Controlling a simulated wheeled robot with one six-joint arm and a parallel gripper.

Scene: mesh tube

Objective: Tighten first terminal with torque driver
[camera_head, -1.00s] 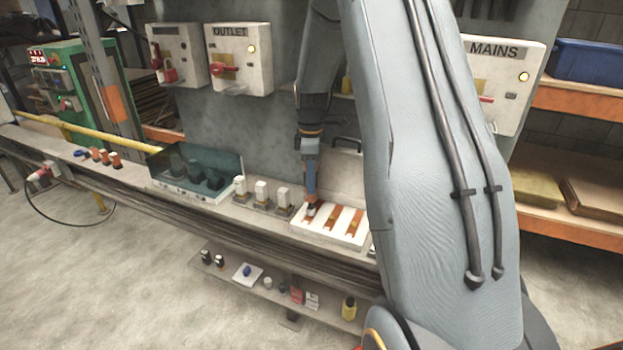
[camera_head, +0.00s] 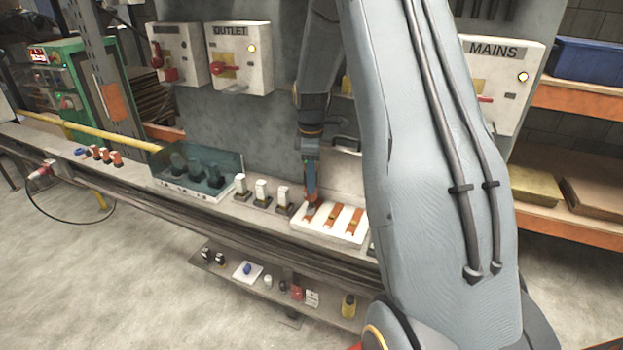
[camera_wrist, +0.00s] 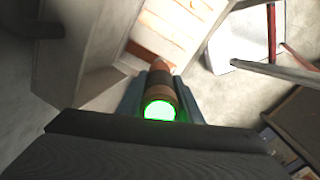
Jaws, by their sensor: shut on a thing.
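The white terminal block (camera_head: 326,234) carries two more copper terminals (camera_head: 331,216) to the right, each with a brass-coloured fitting.
White-topped posts (camera_head: 262,191) stand just left of the block. A clear-covered box (camera_head: 197,172) stands farther left. The OUTLET box (camera_head: 239,60) and the MAINS box (camera_head: 499,85) hang on the panel behind. A lower shelf (camera_head: 325,311) holds small items.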

